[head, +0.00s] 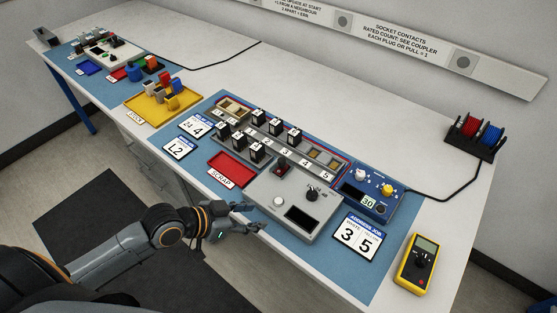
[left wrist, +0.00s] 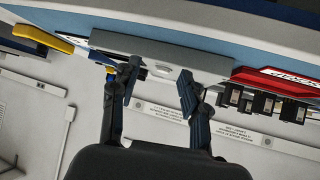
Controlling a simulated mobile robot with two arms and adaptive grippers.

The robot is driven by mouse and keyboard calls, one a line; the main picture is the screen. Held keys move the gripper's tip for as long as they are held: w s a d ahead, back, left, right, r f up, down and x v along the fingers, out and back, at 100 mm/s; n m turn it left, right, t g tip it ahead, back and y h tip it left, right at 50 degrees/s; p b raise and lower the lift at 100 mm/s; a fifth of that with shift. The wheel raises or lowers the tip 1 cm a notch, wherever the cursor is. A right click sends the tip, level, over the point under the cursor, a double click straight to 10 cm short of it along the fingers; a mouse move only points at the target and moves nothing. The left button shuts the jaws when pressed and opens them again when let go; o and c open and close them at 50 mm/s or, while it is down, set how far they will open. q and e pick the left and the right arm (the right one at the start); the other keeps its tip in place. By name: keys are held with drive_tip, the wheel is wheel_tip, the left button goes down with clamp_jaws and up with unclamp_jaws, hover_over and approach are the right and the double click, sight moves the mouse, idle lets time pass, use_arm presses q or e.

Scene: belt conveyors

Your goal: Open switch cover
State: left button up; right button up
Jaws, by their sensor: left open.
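A small dark red cover, which looks like the switch cover (head: 282,168), stands at the back edge of a grey control box (head: 262,196) on the blue mat. It looks closed, but it is too small to be sure. The box also carries a knob, a dark display and a pale round button. My left gripper (head: 257,217) is open and empty at the box's front left edge, apart from the cover. In the left wrist view my open fingers (left wrist: 159,78) straddle the grey box's edge region (left wrist: 205,62); the cover is not discernible there. My right gripper is out of view.
A red scrap tray (head: 232,168) lies left of the box, with several black modules (head: 257,150) in a rack behind. A blue unit with knobs (head: 372,189) stands at its right. A yellow multimeter (head: 418,264) and a number card (head: 357,236) lie nearer right.

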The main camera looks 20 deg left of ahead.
sight(281, 161)
use_arm(q)
drive_tip(key=w+a+r+t+h, duration=0.1)
drive_tip(key=w+a+r+t, duration=0.2)
drive_tip(key=w+a+r, duration=0.35)
drive_tip(key=p+x, duration=0.2)
drive_tip(key=x, duration=1.2)
drive_tip(key=shift+r, duration=0.1)
drive_tip(key=shift+c, duration=0.5)
clamp_jaws()
